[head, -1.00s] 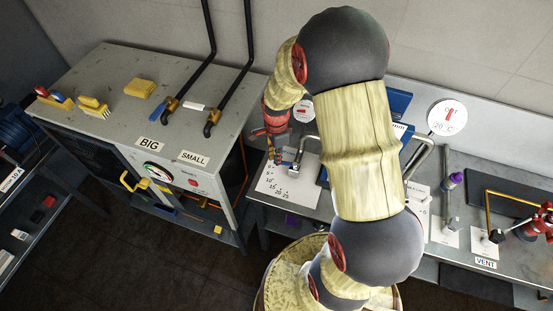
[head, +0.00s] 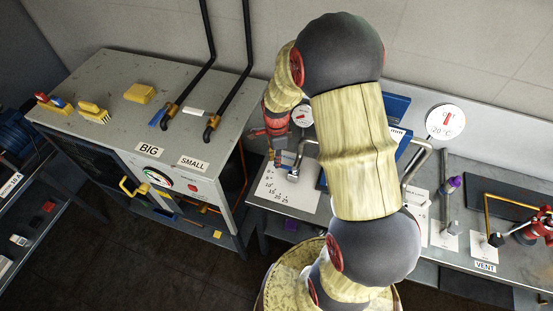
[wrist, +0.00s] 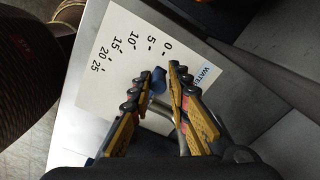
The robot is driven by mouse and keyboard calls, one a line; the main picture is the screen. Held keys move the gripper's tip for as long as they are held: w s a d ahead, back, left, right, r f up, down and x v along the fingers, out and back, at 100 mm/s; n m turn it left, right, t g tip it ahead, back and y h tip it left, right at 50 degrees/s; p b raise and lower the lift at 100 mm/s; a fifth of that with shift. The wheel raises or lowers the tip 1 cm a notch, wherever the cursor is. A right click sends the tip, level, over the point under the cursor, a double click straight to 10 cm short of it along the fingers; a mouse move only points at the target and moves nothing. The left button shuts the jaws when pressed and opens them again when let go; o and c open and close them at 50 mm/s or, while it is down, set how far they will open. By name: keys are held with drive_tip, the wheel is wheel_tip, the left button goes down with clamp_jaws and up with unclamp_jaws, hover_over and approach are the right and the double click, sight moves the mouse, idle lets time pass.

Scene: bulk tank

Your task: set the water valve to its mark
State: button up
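The water valve (head: 293,174) stands on a white card (head: 278,193) at the near end of a bent metal pipe. The card (wrist: 103,100) carries a scale from 0 to 25 and the word WATER, partly covered. My gripper (wrist: 166,72) has its fingertips close together with a narrow gap, one on each side of the handle. It also shows in the head view (head: 276,158). Whether both fingers press the handle is unclear. The mark and the handle's exact reading cannot be made out.
A cabinet with BIG and SMALL valves (head: 205,130) stands left of the water card. My arm hides the middle of the bench.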

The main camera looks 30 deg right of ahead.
drive_tip(key=o, duration=0.4)
drive_tip(key=shift+c, duration=0.2)
wheel_tip(320, 180, up, 12)
idle(0.5)
idle(0.4)
